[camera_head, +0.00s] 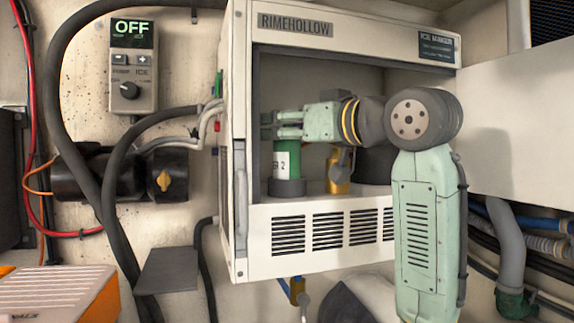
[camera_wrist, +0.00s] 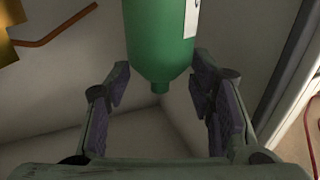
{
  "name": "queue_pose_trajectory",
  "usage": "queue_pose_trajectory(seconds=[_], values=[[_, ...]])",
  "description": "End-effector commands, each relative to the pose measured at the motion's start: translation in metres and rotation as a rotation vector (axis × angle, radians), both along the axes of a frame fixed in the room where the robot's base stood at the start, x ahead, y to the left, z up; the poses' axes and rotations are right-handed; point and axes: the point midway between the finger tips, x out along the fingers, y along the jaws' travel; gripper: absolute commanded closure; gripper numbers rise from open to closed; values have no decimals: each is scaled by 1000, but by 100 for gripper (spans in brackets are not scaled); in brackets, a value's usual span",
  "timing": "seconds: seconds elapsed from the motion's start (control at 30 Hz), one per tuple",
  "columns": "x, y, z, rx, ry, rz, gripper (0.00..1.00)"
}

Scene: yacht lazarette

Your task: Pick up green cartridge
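The green cartridge (camera_head: 287,158) stands upright in a dark grey round holder (camera_head: 287,187) inside the open white ice maker cabinet (camera_head: 345,22). A white label with a "2" shows on its side. My gripper (camera_head: 268,125) reaches in from the right, level, with its fingers just above the cartridge's top in the head view. In the wrist view, my fingers are spread apart, with clear gaps to either side of the green cartridge (camera_wrist: 162,45). Its narrow nozzle end lies between the fingertips in the picture. I cannot tell whether anything touches it.
A brass-coloured fitting (camera_head: 339,172) and a dark round part (camera_head: 374,165) stand right of the cartridge, partly behind my arm. The cabinet's open door (camera_head: 515,125) is at the right. A control box (camera_head: 133,65) reads OFF. Hoses run along the left wall.

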Motion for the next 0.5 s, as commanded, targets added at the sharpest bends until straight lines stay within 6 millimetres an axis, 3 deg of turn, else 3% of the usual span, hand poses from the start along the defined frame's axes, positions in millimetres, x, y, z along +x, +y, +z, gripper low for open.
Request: queue_pose_trajectory(seconds=[0.5], values=[[0,0,0,0,0,0,88]])
